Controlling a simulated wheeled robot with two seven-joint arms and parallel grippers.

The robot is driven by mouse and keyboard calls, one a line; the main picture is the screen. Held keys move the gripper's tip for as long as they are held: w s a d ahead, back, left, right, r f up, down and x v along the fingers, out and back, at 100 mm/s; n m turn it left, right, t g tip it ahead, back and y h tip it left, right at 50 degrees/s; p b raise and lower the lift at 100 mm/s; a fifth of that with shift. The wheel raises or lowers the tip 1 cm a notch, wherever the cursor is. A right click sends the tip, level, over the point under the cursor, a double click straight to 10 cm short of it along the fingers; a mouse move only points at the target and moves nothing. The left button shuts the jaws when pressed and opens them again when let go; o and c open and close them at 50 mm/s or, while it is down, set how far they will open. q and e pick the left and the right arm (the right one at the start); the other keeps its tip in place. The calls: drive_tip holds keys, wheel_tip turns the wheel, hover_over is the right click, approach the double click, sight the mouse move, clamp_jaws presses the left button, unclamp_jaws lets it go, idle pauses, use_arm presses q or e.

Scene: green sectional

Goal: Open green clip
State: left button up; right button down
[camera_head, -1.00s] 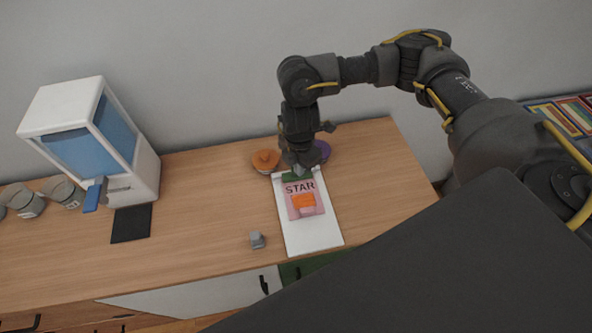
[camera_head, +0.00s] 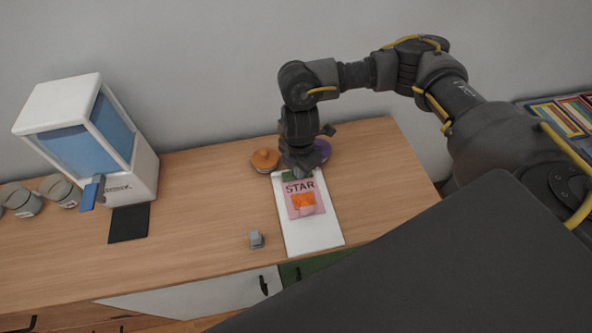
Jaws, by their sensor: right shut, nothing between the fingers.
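The green clip (camera_head: 291,177) is at the top edge of a white board (camera_head: 313,235) on the wooden counter. The board carries a pink sheet (camera_head: 294,208) with the word STAR and an orange shape. My right gripper (camera_head: 303,172) points down at the clip, its fingers shut with nothing between them. It hides the middle and right part of the clip, and I cannot tell whether it touches it. The clip's opening state cannot be made out. My left gripper is not in view.
An orange-lidded object (camera_head: 265,160) and a purple round object (camera_head: 322,149) stand close beside the gripper. A small grey object (camera_head: 256,239) lies left of the board. A white-and-blue dispenser (camera_head: 83,145), a black mat (camera_head: 129,222) and grey cups (camera_head: 62,190) are at left.

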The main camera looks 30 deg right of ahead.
drive_tip(key=shift+w+d+f+b, duration=0.15)
drive_tip(key=shift+w+b, duration=0.1)
drive_tip(key=shift+w, duration=0.3)
drive_tip(key=shift+w+d+b, duration=0.15)
drive_tip(key=shift+w+b, duration=0.05)
drive_tip(key=shift+w, duration=0.3)
idle(0.4)
drive_tip(key=shift+s+a+r+p, duration=0.15)
drive_tip(key=shift+s+r+p, duration=0.4)
drive_tip(key=shift+p, duration=0.4)
drive_tip(key=shift+s+a, duration=0.1)
drive_tip(key=shift+s, duration=0.15)
wheel_tip(320, 180, up, 6)
drive_tip(key=p, duration=0.7)
